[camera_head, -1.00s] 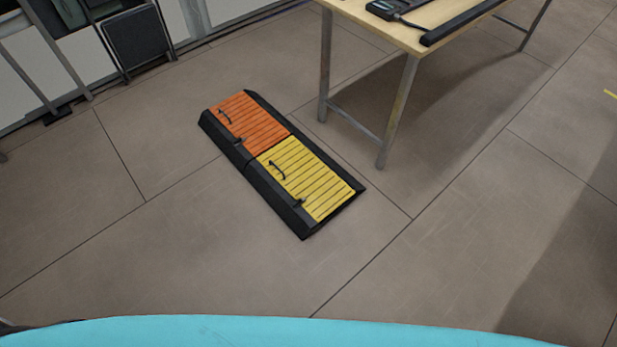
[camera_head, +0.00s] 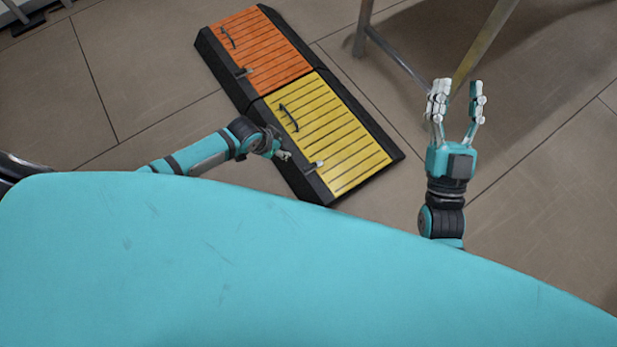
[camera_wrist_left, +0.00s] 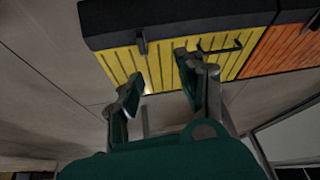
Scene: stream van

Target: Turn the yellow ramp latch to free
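The yellow ramp panel (camera_head: 340,140) lies on the floor in a black frame. Its latch (camera_head: 314,167), a small dark piece with a light end, sits at the panel's near left edge. In the left wrist view the latch (camera_wrist_left: 141,42) shows near the panel's edge, beyond the fingers. My left gripper (camera_head: 285,155) is just left of the latch and apart from it in the head view. The left wrist view shows its fingers (camera_wrist_left: 160,76) spread with nothing between them. My right gripper (camera_head: 458,90) is open and empty, right of the ramp.
A black handle (camera_head: 288,117) stands on the yellow panel. The orange ramp panel (camera_head: 262,48), with its own handle and latch, adjoins it at the far end. Table legs (camera_head: 362,25) stand behind the right gripper. The floor left of the ramp is clear.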

